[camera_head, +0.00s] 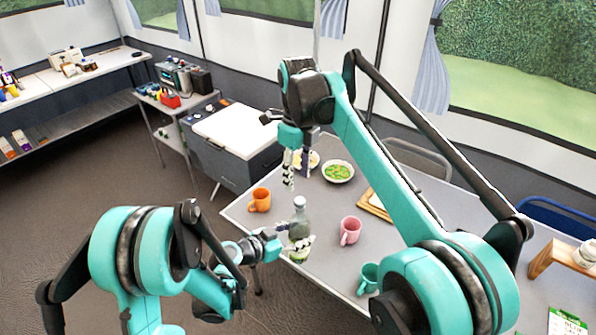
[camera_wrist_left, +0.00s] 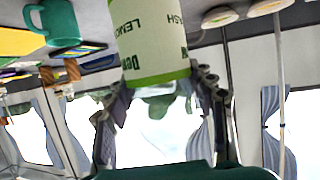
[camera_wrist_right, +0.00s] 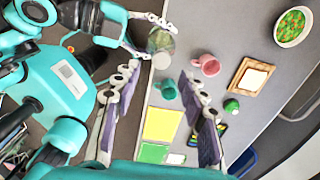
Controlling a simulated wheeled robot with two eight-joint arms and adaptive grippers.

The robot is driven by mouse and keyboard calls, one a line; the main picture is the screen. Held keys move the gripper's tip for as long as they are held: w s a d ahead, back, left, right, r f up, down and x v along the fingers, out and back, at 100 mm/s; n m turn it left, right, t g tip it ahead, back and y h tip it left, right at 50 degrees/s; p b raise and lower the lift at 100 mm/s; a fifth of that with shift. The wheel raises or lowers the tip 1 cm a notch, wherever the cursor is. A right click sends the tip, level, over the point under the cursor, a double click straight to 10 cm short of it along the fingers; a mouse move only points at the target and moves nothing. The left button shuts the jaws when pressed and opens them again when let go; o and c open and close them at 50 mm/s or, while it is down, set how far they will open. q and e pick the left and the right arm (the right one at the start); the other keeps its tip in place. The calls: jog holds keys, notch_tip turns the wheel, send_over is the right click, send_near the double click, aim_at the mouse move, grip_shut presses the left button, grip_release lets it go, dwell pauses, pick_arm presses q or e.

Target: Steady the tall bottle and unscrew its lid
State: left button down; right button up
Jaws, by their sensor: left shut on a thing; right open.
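The tall bottle (camera_head: 299,226) stands upright near the left edge of the grey table (camera_head: 328,268), with its grey lid (camera_head: 299,202) on top. My left gripper (camera_head: 285,248) is shut on the bottle's lower body from the left. In the left wrist view, the bottle's pale label (camera_wrist_left: 153,42) with green print shows between the fingers. My right gripper (camera_head: 296,172) is open and empty, pointing down above the table, higher than the lid and apart from it. In the right wrist view, the bottle (camera_wrist_right: 160,41) lies beyond the open fingers (camera_wrist_right: 160,78).
An orange mug (camera_head: 260,199) stands left of the bottle, a pink mug (camera_head: 350,231) to its right, and a teal mug (camera_head: 368,279) nearer. A bowl of green food (camera_head: 338,171) sits behind. A wooden board (camera_head: 376,205) lies to the right. A white-lidded cooler (camera_head: 236,132) stands beyond the table.

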aim_at(297, 200)
notch_tip(297, 200, down, 7)
jog(key=shift+f, duration=0.1)
dwell(0.3)
grip_shut()
jog(key=shift+s, duration=0.1)
